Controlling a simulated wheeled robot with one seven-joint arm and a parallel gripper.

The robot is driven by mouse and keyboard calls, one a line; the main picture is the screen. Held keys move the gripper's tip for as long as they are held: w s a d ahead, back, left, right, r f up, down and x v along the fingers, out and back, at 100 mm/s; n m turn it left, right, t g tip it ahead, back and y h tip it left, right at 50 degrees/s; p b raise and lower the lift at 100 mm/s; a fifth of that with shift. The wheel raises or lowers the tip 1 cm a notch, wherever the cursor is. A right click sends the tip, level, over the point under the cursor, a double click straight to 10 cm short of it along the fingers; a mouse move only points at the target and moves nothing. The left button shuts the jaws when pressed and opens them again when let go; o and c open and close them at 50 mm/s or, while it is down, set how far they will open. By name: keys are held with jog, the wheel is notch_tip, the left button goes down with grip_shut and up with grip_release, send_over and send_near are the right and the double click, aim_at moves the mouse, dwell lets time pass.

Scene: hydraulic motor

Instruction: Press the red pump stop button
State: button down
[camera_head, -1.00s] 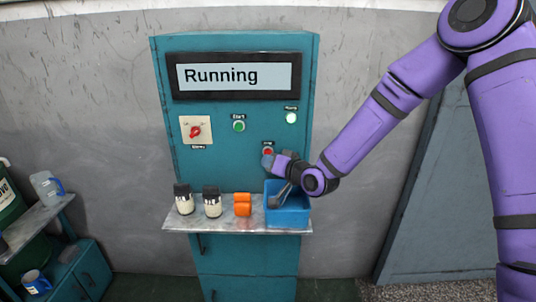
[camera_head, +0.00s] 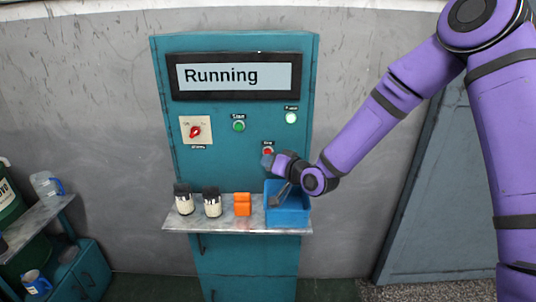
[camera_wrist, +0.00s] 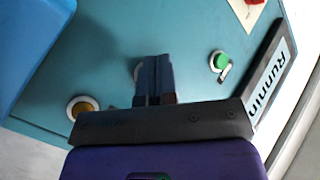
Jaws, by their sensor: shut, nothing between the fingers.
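The red stop button (camera_head: 267,151) is on the teal cabinet front, under a small label. My gripper (camera_head: 267,161) is just below and in front of it in the head view. In the wrist view my gripper (camera_wrist: 154,80) has its fingers shut together with nothing between them, pointing at the teal panel. A round edge shows beside the fingers there, and the fingers cover most of it. I cannot tell whether the tips touch the button. The display (camera_head: 233,76) reads "Running".
A green start button (camera_head: 239,126), a lit pump lamp (camera_head: 291,117) and a red rotary switch (camera_head: 195,131) share the panel. A blue bin (camera_head: 289,217) stands on the shelf (camera_head: 180,224) under my wrist. Orange parts (camera_head: 242,204) and two jars (camera_head: 212,203) stand left of it.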

jog(key=shift+w, duration=0.3)
jog(key=shift+w, duration=0.4)
dwell(0.6)
jog(key=shift+s, duration=0.15)
dwell(0.3)
jog(key=shift+s, duration=0.65)
jog(key=shift+s, duration=0.15)
jog(key=shift+s, duration=2.35)
